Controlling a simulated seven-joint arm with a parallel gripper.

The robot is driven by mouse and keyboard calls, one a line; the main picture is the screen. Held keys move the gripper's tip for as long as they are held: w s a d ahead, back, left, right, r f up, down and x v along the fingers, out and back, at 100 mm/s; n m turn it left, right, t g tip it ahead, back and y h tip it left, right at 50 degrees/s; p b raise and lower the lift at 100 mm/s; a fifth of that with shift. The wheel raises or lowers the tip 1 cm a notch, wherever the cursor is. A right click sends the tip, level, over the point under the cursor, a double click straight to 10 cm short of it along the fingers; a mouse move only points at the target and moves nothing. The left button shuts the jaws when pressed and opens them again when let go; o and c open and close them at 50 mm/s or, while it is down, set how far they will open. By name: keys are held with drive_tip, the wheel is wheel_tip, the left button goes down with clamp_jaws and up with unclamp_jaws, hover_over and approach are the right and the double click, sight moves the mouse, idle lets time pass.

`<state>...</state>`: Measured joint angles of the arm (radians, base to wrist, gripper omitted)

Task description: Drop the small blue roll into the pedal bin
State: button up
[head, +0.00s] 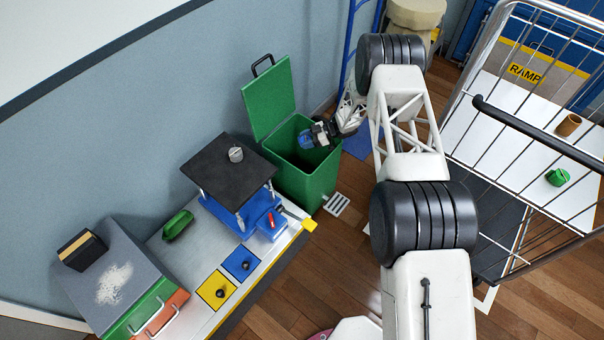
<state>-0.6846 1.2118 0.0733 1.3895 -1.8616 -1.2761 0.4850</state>
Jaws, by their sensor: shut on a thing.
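The pedal bin (320,177) is green and stands against the wall in the middle of the head view. Its lid (268,98) is up, and its pedal (336,204) shows at the floor in front. My gripper (310,138) is over the bin's open mouth, near its right side. It is shut on the small blue roll (305,141), which shows as a blue patch at the fingertips. The roll looks to be above the opening, but I cannot tell its exact height. The fingers are small and partly hidden by the roll.
Left of the bin is a bench with a black-topped blue stand (222,168) bearing a grey cylinder (236,154). A wire cage trolley (520,120) stands at right, with a brown cup (569,125) and a green roll (558,177). A blue rail rises behind my arm.

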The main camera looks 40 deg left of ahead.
drive_tip(key=shift+f, duration=0.1)
drive_tip(key=o, duration=1)
drive_tip(key=shift+r, duration=1.5)
wheel_tip(320, 180, up, 4)
drive_tip(key=shift+s+a+f, duration=0.15)
drive_tip(key=shift+f, duration=0.1)
drive_tip(key=shift+s+a+r+m+t+y, duration=0.55)
drive_tip(key=shift+s+a+r+m+t, duration=0.45)
drive_tip(key=shift+s+r, duration=2.05)
drive_tip(key=shift+s+a+r+m+t+y, duration=0.6)
drive_tip(key=shift+s+a+r+m+t, duration=0.4)
drive_tip(key=shift+s+r, duration=2.05)
drive_tip(key=shift+s+a+r+m+t+y, duration=0.55)
drive_tip(key=shift+s+a+r+m+t, duration=0.45)
drive_tip(key=shift+s+r, duration=2.05)
